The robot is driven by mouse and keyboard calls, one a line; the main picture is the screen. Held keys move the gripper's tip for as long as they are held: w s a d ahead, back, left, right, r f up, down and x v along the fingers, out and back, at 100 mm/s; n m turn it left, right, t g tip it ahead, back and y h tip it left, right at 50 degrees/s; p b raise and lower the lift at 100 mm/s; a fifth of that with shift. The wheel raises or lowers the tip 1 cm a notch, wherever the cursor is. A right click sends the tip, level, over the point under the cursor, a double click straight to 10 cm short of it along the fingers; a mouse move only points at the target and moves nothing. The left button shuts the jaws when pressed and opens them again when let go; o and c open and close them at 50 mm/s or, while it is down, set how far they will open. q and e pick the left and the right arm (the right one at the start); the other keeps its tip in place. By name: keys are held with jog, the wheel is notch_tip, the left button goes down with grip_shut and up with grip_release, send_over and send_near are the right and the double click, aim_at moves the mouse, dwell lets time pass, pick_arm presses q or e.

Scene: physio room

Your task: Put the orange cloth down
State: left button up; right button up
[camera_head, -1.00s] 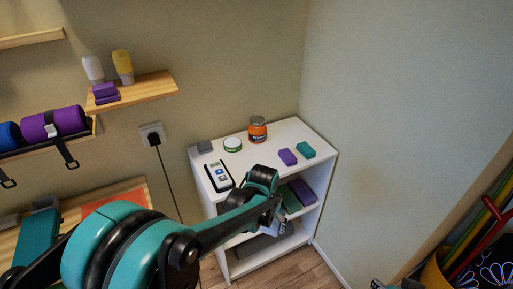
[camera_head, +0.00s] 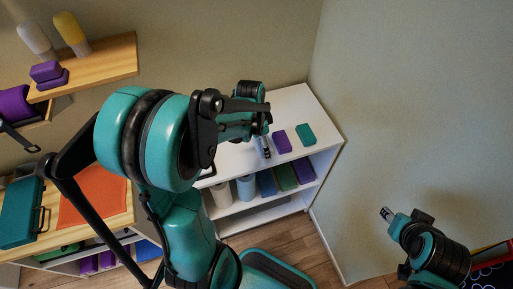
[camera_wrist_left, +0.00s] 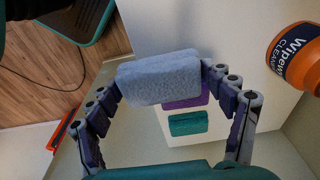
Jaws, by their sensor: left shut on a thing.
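A flat orange sheet, which looks like the orange cloth (camera_head: 92,203), lies on the wooden counter at the left of the head view. It is not in a gripper. My left gripper (camera_head: 265,148) is over the white shelf unit's top. In the left wrist view it is shut on a grey-blue, fuzzy-looking block (camera_wrist_left: 160,78), held between its fingers. My right gripper (camera_head: 387,214) is at the right, in front of the wall and apart from everything. Its fingers are too small to read.
On the white shelf unit (camera_head: 293,103), a purple block (camera_head: 281,142) and a teal block (camera_head: 305,134) lie near the left gripper. An orange jar (camera_wrist_left: 297,55) stands close by in the wrist view. A teal case (camera_head: 20,213) is beside the orange sheet.

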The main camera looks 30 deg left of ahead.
aim_at(255, 141)
pick_arm(q)
jog(key=a+f, duration=0.1)
jog(key=w+a, duration=0.1)
jog(key=a, duration=0.1)
jog(key=shift+f+b, duration=0.3)
jog(key=shift+f, duration=0.1)
jog(key=shift+f+b, duration=0.8)
jog(key=shift+f, duration=1.3)
jog(key=o, duration=1.1)
jog(key=shift+c, duration=0.2)
